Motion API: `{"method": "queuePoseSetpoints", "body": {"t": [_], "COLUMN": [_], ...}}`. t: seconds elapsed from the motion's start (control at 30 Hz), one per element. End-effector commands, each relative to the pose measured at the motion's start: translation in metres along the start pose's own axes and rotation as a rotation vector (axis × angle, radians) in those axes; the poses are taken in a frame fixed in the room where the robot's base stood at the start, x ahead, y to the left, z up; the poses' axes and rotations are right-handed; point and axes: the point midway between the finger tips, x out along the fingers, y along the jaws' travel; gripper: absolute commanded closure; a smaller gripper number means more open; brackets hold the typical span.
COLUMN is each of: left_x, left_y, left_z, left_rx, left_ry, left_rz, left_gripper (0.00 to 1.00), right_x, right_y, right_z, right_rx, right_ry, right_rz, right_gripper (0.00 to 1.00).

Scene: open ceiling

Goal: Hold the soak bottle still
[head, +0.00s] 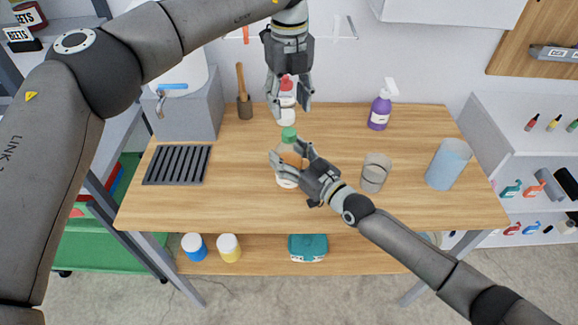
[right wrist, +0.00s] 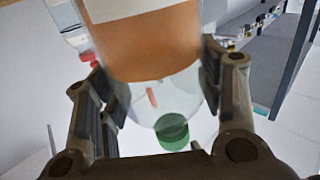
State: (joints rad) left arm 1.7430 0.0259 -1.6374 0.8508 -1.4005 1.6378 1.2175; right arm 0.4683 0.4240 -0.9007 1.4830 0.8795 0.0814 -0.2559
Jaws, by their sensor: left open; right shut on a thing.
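The soak bottle, a clear bottle with a green cap (head: 289,133) and an orange-brown label, appears upright at the middle of the wooden table. My right gripper (head: 290,160) is shut around its body, coming from the right, and hides part of it. In the right wrist view the orange label (right wrist: 150,45) lies between the two fingers and the green cap (right wrist: 172,131) shows beyond. My left gripper (head: 289,101) is open and points down above the green cap, apart from it.
The front left is clear.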

Motion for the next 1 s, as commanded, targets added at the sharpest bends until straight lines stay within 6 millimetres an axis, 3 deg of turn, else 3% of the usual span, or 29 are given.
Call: {"method": "queuePoseSetpoints", "body": {"t": [0.03, 0.33, 0.57, 1.0], "left_x": [0.0000, 0.0000, 0.0002, 0.0004], "left_y": [0.0000, 0.0000, -0.0001, -0.0010], "left_z": [0.0000, 0.0000, -0.0003, -0.0011], "left_rx": [0.000, 0.027, 0.281, 1.022], "left_ry": [0.000, 0.000, 0.000, 0.001], "left_rz": [0.000, 0.000, 0.001, 0.000], "left_gripper": [0.52, 0.52, 0.52, 0.52], "right_x": [-0.0001, -0.0002, -0.0002, -0.0002], "right_y": [0.0003, 0.0003, 0.0004, 0.0004], "right_z": [0.0001, 0.0001, 0.0001, 0.0001], "right_rx": [0.000, 0.000, 0.000, 0.000], "right_ry": [0.000, 0.000, 0.000, 0.000], "right_rz": [0.000, 0.001, 0.001, 0.001], "right_gripper": [0.64, 1.00, 1.00, 1.00]}}
